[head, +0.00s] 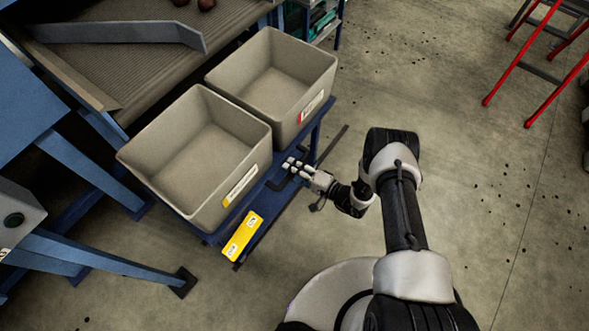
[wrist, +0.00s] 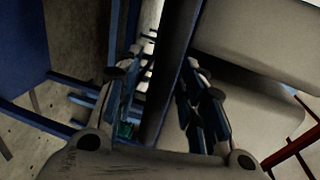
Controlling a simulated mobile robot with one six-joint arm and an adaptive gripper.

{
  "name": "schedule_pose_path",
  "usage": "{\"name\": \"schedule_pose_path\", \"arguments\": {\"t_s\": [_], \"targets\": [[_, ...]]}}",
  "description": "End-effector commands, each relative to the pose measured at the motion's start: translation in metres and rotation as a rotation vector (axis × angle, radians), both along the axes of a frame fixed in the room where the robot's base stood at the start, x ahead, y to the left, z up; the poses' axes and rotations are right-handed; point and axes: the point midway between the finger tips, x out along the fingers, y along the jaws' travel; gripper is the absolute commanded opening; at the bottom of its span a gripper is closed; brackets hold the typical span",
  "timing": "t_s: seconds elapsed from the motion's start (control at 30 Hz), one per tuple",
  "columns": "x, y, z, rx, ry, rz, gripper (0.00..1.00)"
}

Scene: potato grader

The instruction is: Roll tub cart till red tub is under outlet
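A blue cart (head: 270,190) carries two open grey tubs beside the grader. The far tub (head: 318,78) has a red-marked label (head: 311,106). The near tub (head: 190,190) has a yellow-marked label (head: 240,186). Both look empty. The grader's sloped belt (head: 150,50), with a grey deflector (head: 120,32), ends beside the tubs at upper left; I cannot tell exactly where its outlet lies. My gripper (head: 293,168) is at the cart's right side. In the wrist view, a dark bar (wrist: 172,75) runs between the fingers of my gripper (wrist: 160,100), with a gap at the left finger.
A yellow plate (head: 242,236) is on the cart's near end. Blue grader legs (head: 100,258) stand at the left. A red-legged frame (head: 520,55) stands at upper right. The floor right of the cart is mostly clear, with small dark specks.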

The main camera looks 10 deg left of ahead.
Motion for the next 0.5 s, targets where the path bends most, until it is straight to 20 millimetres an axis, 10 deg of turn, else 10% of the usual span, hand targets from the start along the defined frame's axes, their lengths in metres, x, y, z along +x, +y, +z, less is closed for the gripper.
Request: {"name": "schedule_pose_path", "arguments": {"t_s": [0.5], "targets": [[-0.011, -0.036, 0.008, 0.000, 0.000, -0.008, 0.37]]}}
